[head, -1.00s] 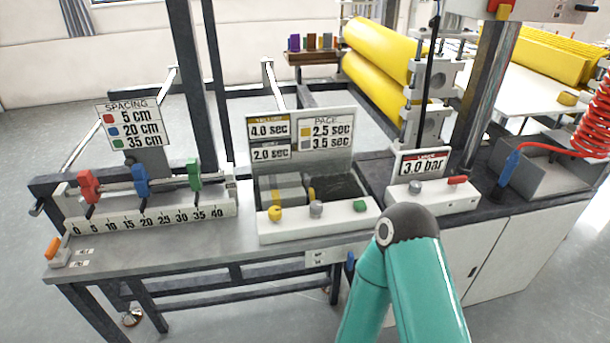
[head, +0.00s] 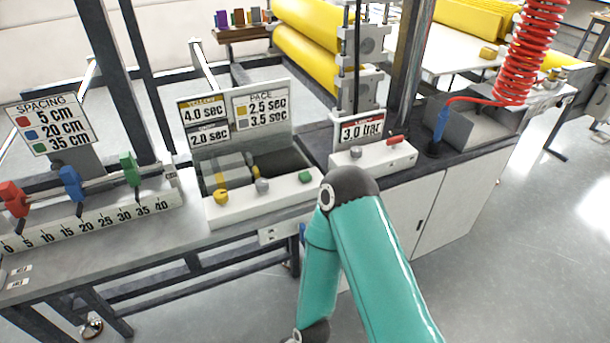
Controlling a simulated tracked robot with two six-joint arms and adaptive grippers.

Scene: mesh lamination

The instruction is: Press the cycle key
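A white control box (head: 240,211) stands at the front edge of the bench in the head view. It carries a yellow knob (head: 221,196), a grey knob (head: 262,186) and a green key (head: 306,177). No readable label marks any of these as the cycle key. A second white box (head: 375,164) to the right has a grey knob (head: 355,152) and a red lever (head: 394,141). One teal arm of mine rises in front of the bench, its elbow just right of the green key. Neither of my grippers is in view.
A spacing rail with a red slider (head: 13,198), a blue slider (head: 71,184) and a green slider (head: 130,168) is at left. Yellow rolls (head: 318,60) are behind. A red coiled hose (head: 530,55) hangs at right. The floor at lower right is clear.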

